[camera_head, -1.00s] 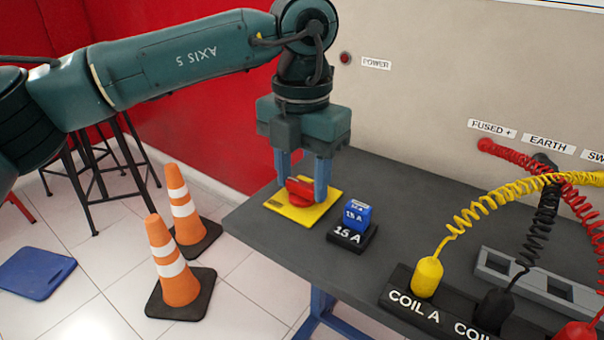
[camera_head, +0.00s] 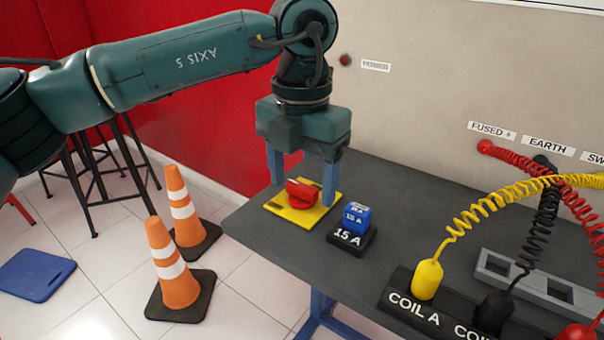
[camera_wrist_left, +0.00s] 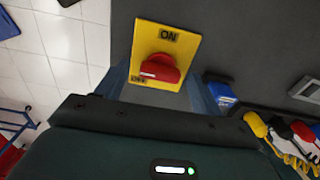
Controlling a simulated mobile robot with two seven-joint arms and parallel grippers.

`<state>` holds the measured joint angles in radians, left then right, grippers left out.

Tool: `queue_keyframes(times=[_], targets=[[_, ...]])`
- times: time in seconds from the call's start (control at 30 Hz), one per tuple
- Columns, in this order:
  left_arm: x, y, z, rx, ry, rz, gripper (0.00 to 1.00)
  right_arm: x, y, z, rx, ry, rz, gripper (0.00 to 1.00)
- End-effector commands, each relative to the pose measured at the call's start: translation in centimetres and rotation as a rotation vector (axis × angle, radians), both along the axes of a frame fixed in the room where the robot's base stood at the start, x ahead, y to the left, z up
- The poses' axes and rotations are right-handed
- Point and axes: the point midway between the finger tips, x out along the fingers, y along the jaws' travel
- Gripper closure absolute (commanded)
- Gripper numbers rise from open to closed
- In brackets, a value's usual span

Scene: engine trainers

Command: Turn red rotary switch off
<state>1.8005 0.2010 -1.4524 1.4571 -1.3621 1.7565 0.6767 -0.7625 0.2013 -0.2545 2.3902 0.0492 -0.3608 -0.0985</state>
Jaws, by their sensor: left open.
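The red rotary switch (camera_head: 303,188) sits on a yellow plate (camera_head: 285,212) on the grey bench top. My left gripper (camera_head: 302,191) is open above the plate, with one blue finger on each side of the red knob and a gap to it. In the left wrist view the red knob (camera_wrist_left: 160,69) shows between the spread fingers. Its white mark is on its left end, toward the OFF label (camera_wrist_left: 138,79). The ON label (camera_wrist_left: 168,36) is at the plate's far edge. My right gripper is not in view.
A blue 15 A fuse (camera_head: 357,217) on a black base stands just right of the plate. Coiled yellow (camera_head: 470,222), black and red leads fill the bench's right side. Orange cones (camera_head: 172,265) stand on the floor left of the bench (camera_head: 285,245).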

Motion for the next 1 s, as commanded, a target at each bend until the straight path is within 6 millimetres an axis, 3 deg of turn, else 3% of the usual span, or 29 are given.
queue_keyframes(times=[0.17, 0.6, 0.8, 1.0], targets=[[0.0, 0.0, 2.2, -0.001, -0.003, 0.001, 0.33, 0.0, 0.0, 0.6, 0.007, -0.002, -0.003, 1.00], [0.0, -0.1, 11.3, -0.001, -0.003, 0.000, 0.33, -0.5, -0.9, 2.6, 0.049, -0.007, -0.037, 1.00], [0.0, 0.0, 13.0, -0.001, -0.001, 0.001, 0.33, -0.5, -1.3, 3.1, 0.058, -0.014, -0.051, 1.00], [0.0, 0.0, 13.1, -0.001, 0.000, 0.000, 0.33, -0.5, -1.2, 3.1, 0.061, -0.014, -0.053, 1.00]])
